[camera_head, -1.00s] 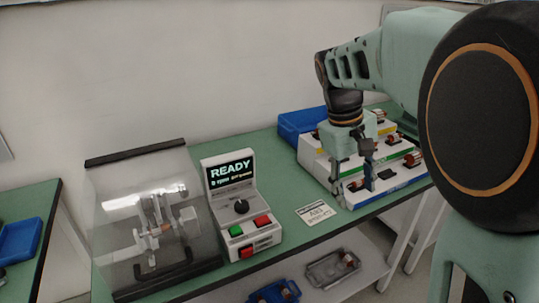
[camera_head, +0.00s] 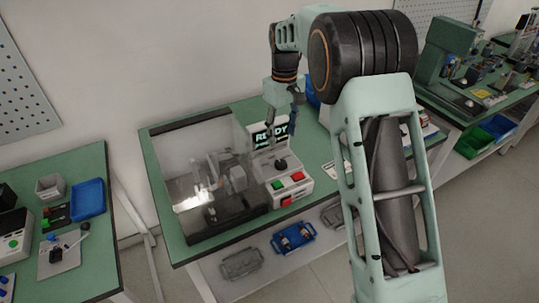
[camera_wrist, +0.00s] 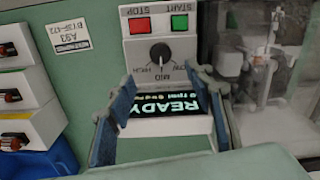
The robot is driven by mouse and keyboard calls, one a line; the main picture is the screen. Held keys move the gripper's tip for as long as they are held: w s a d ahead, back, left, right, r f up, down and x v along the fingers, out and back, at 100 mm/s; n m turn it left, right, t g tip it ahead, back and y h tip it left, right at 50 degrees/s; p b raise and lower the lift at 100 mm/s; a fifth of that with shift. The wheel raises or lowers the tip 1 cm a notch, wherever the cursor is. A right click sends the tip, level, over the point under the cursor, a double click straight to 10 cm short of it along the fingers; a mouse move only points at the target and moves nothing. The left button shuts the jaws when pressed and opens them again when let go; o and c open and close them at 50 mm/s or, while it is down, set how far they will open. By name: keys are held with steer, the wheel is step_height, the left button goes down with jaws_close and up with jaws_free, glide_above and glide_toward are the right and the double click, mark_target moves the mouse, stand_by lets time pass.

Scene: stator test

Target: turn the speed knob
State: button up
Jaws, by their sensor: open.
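The speed knob (camera_head: 281,163) is a dark round knob on the sloped face of the grey control box (camera_head: 304,188). In the wrist view the knob (camera_wrist: 160,53) has a light pointer mark, with MID and HIGH lettering beside it. The box's screen (camera_wrist: 165,108) reads READY and appears upside down there. My gripper (camera_head: 282,134) is above the box, in front of its screen. In the wrist view my gripper (camera_wrist: 162,78) has its two blue fingers spread, one on each side of the screen. The knob lies just beyond the fingertips, apparently untouched.
A green START button (camera_wrist: 179,23) and red STOP button (camera_wrist: 139,25) sit close to the knob. A clear-covered test rig (camera_head: 190,165) stands directly left of the box. White drawers (camera_wrist: 20,95) stand on the box's other side. A blue tray (camera_head: 293,238) is on the lower shelf.

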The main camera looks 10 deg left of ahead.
mark_target(281, 162)
step_height(281, 162, down, 11)
steer(key=shift+r+p, duration=0.1)
steer(key=shift+p, duration=0.45)
steer(key=c, duration=1.2)
